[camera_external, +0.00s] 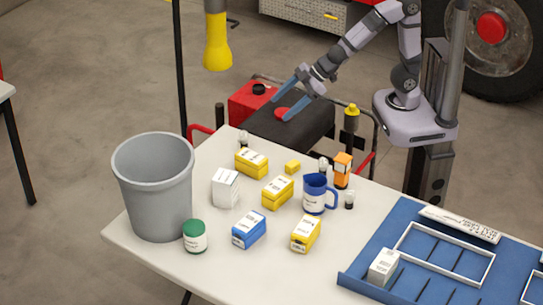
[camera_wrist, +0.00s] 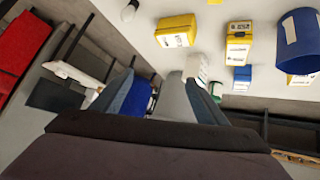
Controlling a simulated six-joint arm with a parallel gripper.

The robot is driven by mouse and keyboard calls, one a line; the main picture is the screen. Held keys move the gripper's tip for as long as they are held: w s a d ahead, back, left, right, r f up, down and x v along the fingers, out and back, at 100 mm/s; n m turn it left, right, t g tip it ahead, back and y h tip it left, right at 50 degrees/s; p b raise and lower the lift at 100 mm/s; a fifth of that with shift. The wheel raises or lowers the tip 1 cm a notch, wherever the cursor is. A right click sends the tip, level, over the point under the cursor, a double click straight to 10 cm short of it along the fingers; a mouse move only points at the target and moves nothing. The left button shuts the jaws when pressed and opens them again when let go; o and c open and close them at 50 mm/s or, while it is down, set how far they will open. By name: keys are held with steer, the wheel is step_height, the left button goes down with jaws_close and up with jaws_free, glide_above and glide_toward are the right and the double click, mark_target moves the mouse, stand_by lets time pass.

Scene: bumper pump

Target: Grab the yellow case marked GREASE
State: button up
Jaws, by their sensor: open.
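Three yellow cases with white labels lie on the white table in the external view: one at the back left (camera_external: 251,162), one in the middle (camera_external: 277,193), one nearer the front (camera_external: 305,234). Their print is too small to read, so I cannot tell which says GREASE. The wrist view also shows yellow cases, one at top centre (camera_wrist: 176,32) and another to its right (camera_wrist: 238,42). My gripper (camera_external: 280,110) is open and empty, beyond the table's far edge above the dark cart. In the wrist view its blue fingers (camera_wrist: 158,88) stand apart.
A small yellow block (camera_external: 292,167), white box (camera_external: 225,187), blue box (camera_external: 249,230), blue mug (camera_external: 314,196) and orange box (camera_external: 342,171) stand close around the cases. A grey bin (camera_external: 152,190) and green-lidded jar (camera_external: 194,236) are left; a blue tray (camera_external: 360,281) is right.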

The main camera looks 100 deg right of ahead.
mark_target(278, 189)
steer(key=w+a+n+t+y+b, duration=0.1)
steer(key=a+n+y+b, duration=0.2)
steer(key=a, duration=0.4)
steer(key=w+a+n+y, duration=0.1)
steer(key=a+n+y, duration=0.1)
steer(key=a+y, duration=0.5)
steer(key=shift+h, duration=0.7)
step_height(278, 189, down, 18)
steer(key=shift+s+a+r, duration=0.15)
steer(key=shift+r, duration=0.1)
steer(key=shift+p+x, duration=0.75)
steer(key=shift+x, duration=2.95)
steer(key=shift+s+a, duration=0.15)
steer(key=shift+s, duration=0.1)
steer(key=c, duration=1.3)
